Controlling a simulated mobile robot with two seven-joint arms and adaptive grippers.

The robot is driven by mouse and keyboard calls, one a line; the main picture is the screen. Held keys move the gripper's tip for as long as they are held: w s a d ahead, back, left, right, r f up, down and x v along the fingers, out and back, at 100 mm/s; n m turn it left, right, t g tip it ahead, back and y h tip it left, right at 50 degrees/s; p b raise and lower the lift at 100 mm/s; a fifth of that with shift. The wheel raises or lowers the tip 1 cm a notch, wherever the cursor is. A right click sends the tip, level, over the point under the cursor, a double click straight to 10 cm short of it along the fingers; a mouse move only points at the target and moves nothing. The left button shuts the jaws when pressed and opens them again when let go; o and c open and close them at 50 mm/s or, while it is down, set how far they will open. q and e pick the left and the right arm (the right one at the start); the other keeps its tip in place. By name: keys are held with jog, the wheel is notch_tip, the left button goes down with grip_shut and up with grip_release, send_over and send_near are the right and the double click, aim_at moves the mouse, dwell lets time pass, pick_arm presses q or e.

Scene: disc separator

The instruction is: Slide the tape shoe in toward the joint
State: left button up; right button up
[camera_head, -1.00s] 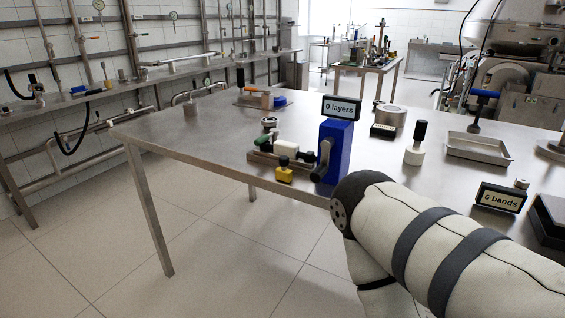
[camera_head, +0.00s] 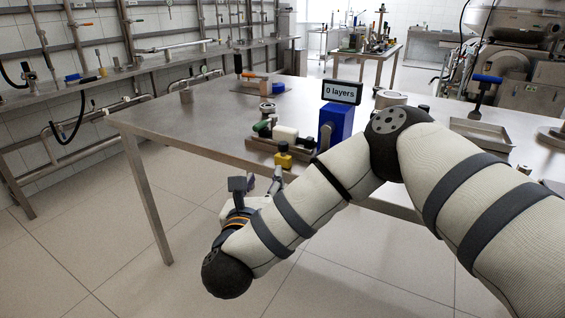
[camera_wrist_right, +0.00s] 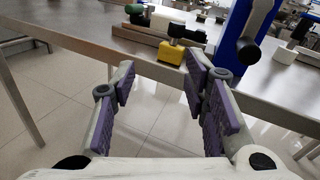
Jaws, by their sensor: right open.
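A small yellow block with a dark knob (camera_head: 283,160) sits at the near edge of the steel table; it also shows in the right wrist view (camera_wrist_right: 171,54). I cannot tell for certain that it is the tape shoe. Behind it, a low brown base carries a white cylinder (camera_head: 286,133) and a green part (camera_head: 262,128). A blue housing (camera_head: 336,122) stands just right of them under a "0 layers" display (camera_head: 341,92). My right gripper (camera_head: 263,183) is open and empty, off the table's near edge, short of the yellow block. My left gripper is out of view.
A shallow tray (camera_head: 482,134) lies at the right. My right arm covers the table's near right part.

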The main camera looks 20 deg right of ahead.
aim_at(282, 147)
jog(key=w+d+m, duration=0.1)
jog(key=w+d, duration=0.2)
jog(key=w+d+r+m+h, duration=0.1)
jog(key=w+d, duration=0.1)
jog(key=w, duration=0.1)
jog(key=w+d+r+m, duration=0.1)
jog(key=w+d, duration=0.2)
jog(key=shift+w+d+r+g+b, duration=0.1)
jog(key=shift+w+d+g+b, duration=0.2)
jog(key=shift+w+d, duration=0.1)
grip_shut()
